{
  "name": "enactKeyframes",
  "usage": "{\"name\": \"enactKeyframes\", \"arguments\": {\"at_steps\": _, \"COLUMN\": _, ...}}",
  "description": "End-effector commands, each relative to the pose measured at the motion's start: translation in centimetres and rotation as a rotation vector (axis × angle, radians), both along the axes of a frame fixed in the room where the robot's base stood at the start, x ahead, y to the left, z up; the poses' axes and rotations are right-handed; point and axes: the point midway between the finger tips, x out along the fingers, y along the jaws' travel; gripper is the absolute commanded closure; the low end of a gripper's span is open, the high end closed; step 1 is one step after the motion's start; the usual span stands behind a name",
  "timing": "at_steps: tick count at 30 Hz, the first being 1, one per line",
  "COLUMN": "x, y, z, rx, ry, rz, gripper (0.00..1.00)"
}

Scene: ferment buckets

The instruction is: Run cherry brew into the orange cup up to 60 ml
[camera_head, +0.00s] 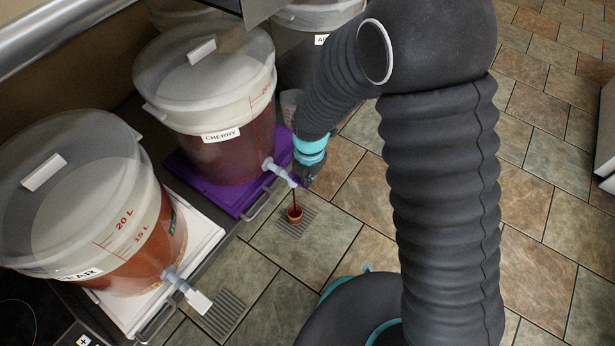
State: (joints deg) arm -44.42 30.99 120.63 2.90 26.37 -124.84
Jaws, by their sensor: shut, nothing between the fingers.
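The cherry bucket (232,162), labelled CHERRY, holds dark red brew and has a pale tap (277,172) low on its front. A thin dark red stream (294,197) runs down from the tap's spout into the small orange cup (295,214). The cup stands upright on a floor grate under the spout. Its fill level is too small to read. My gripper (303,182) is shut beside the tap's handle end, just right of the spout. My arm hides part of it, and I cannot tell whether it touches the tap.
A second bucket (150,243) with orange-brown liquid stands at the left on a white stand, its tap over another grate (226,312). The cherry bucket stands on a purple stand (206,185). Another bucket (283,45) is behind. Tiled floor lies open at the right.

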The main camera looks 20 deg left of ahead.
Motion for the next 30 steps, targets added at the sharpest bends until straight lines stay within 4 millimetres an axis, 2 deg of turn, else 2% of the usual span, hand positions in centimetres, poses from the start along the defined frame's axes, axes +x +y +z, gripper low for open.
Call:
{"name": "enactKeyframes", "arguments": {"at_steps": 17, "x": 0.0, "y": 0.0, "z": 0.0, "rx": -0.001, "ry": 0.000, "rz": 0.000, "gripper": 1.00}}
{"name": "enactKeyframes", "arguments": {"at_steps": 30, "x": 0.0, "y": 0.0, "z": 1.6, "rx": 0.000, "ry": 0.000, "rz": 0.000, "gripper": 1.00}}
